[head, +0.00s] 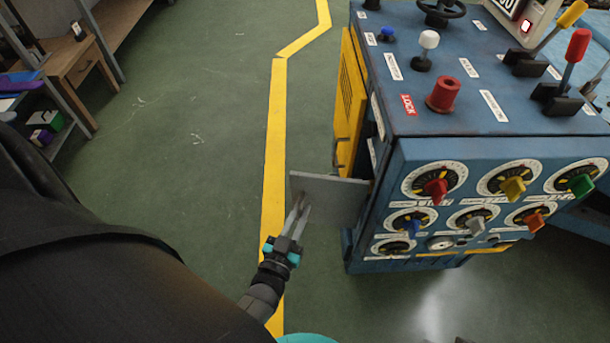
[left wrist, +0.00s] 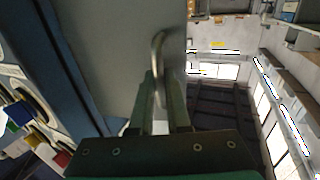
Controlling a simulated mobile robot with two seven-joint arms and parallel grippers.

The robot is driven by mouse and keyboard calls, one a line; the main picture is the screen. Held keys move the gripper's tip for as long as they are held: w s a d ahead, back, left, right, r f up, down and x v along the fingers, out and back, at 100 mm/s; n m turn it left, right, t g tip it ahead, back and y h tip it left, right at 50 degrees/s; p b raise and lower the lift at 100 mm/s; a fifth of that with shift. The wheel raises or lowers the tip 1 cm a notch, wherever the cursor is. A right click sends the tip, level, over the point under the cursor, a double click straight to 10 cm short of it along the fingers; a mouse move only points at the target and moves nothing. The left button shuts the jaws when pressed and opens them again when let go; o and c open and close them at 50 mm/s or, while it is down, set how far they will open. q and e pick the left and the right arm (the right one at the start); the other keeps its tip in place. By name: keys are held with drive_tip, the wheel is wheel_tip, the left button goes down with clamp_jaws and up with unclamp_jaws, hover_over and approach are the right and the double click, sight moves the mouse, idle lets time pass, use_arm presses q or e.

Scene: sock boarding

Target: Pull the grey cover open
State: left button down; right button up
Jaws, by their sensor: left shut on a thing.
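The grey cover (head: 335,196) is a flat plate on the left side of the blue machine (head: 470,85). It stands swung out from the machine's side over the floor. My left gripper (head: 300,203) is at the cover's outer end. In the left wrist view the cover (left wrist: 120,45) fills the upper middle, with a curved metal handle (left wrist: 158,55) on it. My left gripper (left wrist: 160,100) is shut on this handle there. My right gripper is not in view.
A yellow panel (head: 350,100) stands out from the machine's side behind the cover. Dials and knobs cover the machine's front. Green floor with a yellow line (head: 275,150) lies clear to the left. A wooden desk (head: 75,62) stands at the far left.

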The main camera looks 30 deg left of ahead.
use_arm(q)
drive_tip(key=shift+s+d, duration=0.85)
drive_tip(key=shift+s, duration=0.05)
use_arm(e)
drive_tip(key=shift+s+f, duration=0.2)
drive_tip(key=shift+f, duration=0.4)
use_arm(q)
drive_tip(key=shift+d, duration=0.1)
drive_tip(key=c, duration=1.2)
unclamp_jaws()
drive_tip(key=shift+o, duration=0.2)
drive_tip(key=p+v, duration=0.2)
drive_tip(key=v, duration=1.3)
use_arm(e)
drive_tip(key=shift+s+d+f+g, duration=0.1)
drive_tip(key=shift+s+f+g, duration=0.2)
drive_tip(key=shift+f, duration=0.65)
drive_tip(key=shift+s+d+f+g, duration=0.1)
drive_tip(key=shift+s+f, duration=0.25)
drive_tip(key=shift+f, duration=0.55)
